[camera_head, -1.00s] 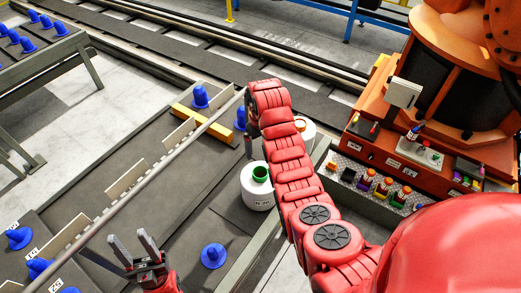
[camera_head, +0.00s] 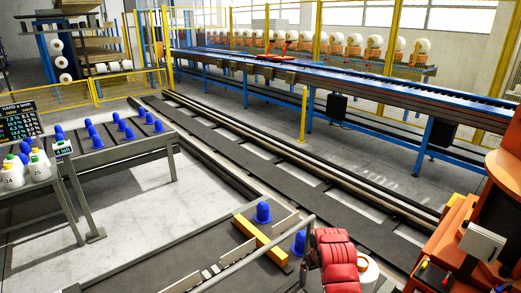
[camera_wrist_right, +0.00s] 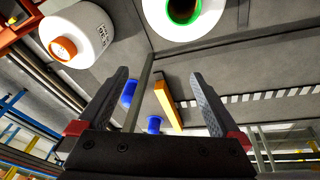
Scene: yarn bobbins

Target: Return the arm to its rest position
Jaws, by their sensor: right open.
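My right arm (camera_head: 335,262), red and segmented, comes up at the bottom edge of the head view. In the right wrist view my right gripper (camera_wrist_right: 160,74) has its two dark fingers spread apart with nothing between them. A white bobbin with an orange core (camera_wrist_right: 88,30) is at the upper left there, and a white bobbin with a green core (camera_wrist_right: 208,18) is at the top, both apart from the fingers. In the head view, part of a white bobbin (camera_head: 369,275) shows just right of the arm. My left gripper is out of view.
A yellow bar (camera_head: 262,243) and blue cones (camera_head: 263,212) lie near a grey rail (camera_head: 262,252) close to the arm. A table (camera_head: 135,150) with several blue cones stands at left. An orange machine (camera_head: 490,215) is at right. A blue conveyor (camera_head: 330,78) crosses the back.

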